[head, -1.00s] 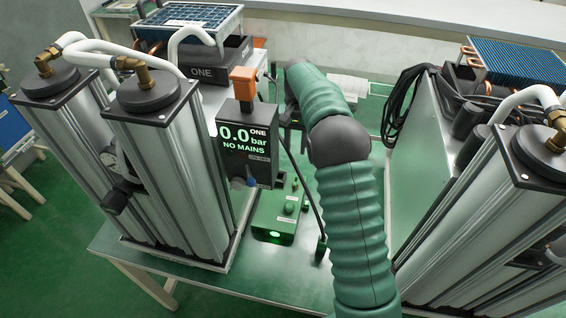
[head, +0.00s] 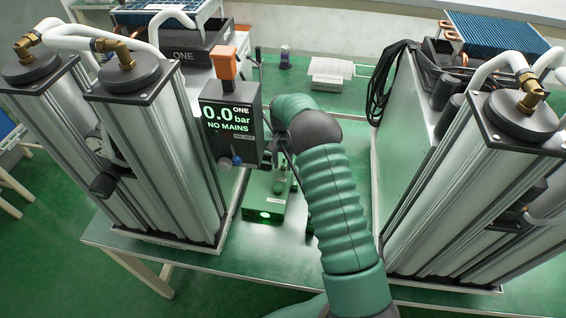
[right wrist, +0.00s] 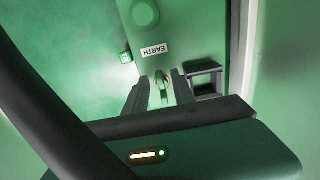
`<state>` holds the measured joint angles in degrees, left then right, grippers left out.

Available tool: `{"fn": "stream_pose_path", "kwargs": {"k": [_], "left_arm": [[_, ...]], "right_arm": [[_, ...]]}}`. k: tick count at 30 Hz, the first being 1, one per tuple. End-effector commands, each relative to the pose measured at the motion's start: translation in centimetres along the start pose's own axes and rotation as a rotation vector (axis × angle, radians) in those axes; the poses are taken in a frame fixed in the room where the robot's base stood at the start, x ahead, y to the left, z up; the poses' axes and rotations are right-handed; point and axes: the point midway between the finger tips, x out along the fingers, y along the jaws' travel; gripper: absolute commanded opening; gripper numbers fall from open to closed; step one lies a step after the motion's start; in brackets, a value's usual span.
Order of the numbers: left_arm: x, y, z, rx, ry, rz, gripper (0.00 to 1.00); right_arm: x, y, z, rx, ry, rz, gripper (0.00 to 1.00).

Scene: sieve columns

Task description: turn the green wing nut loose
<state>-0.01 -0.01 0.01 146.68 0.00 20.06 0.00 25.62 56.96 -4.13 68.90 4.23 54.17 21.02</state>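The wing nut (right wrist: 160,88), small and brass-green, stands on a green box just past the label EARTH (right wrist: 154,50) in the right wrist view. My right gripper (right wrist: 158,92) is open, with one dark finger on each side of the nut and gaps between. I cannot tell how deep the fingers reach around it. In the head view the green box (head: 262,205) has a lit green lamp on its front. My right gripper (head: 282,150) is above its back part, partly hidden by my arm. The wing nut cannot be made out there. My left gripper is not in view.
Tall metal columns (head: 160,150) stand at the left and more columns (head: 490,170) at the right. A black cable (head: 388,85) hangs at the back right. The green bench (head: 290,262) is clear in front.

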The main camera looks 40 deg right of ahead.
Motion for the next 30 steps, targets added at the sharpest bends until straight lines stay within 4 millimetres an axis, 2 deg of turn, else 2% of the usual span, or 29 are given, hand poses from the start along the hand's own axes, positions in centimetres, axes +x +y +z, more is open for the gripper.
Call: {"fn": "stream_pose_path", "kwargs": {"k": [4,9,11,23,30], "left_arm": [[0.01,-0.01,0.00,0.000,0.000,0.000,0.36],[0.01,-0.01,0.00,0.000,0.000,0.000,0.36],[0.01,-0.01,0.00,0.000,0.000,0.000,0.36],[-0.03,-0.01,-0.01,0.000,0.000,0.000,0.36],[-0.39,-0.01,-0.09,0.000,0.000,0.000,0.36]], "right_arm": [[0.02,0.05,-0.05,0.000,-0.001,0.000,0.28],[0.03,0.11,-0.08,0.000,-0.001,-0.001,0.06],[0.02,0.10,-0.08,0.000,-0.001,-0.001,0.00],[0.00,0.11,-0.20,-0.007,0.001,-0.001,0.00],[-0.10,0.21,-0.25,-0.080,0.003,-0.001,0.00]]}}
